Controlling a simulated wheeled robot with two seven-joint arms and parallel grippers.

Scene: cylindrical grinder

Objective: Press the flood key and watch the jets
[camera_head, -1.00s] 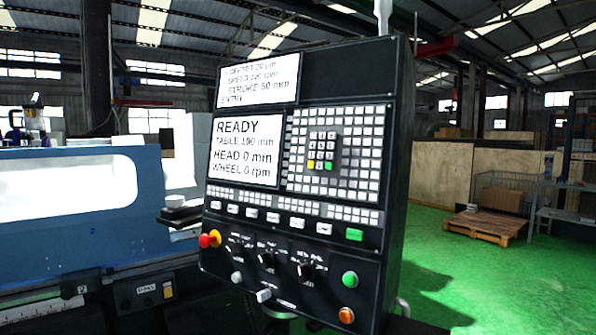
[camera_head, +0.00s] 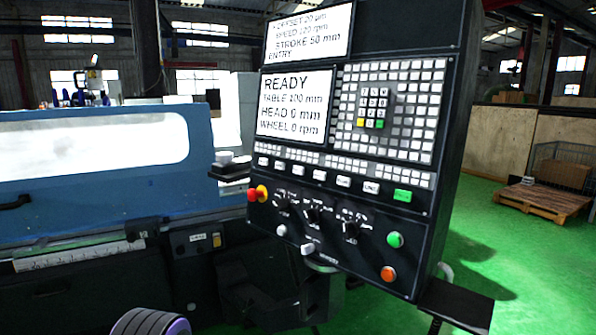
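The control panel (camera_head: 400,235) stands upright in the middle, its face turned to the left. A row of several white keys (camera_head: 319,175) runs below the screen and ends in a green key (camera_head: 402,196) at the right. The key labels are too small to read, so I cannot tell which is the flood key. The screen (camera_head: 296,104) reads READY, TABLE 100 mm, HEAD 0 mm, WHEEL 0 rpm. The blue grinder (camera_head: 60,200) is at left with a bright window (camera_head: 90,145); no jets are visible.
A red and yellow knob (camera_head: 258,194), dark rotary knobs (camera_head: 312,214), a green button (camera_head: 395,240) and an orange button (camera_head: 388,273) sit low on the panel. A dark shelf-like part (camera_head: 455,303) juts out lower right. Green floor and a pallet (camera_head: 543,200) lie at right.

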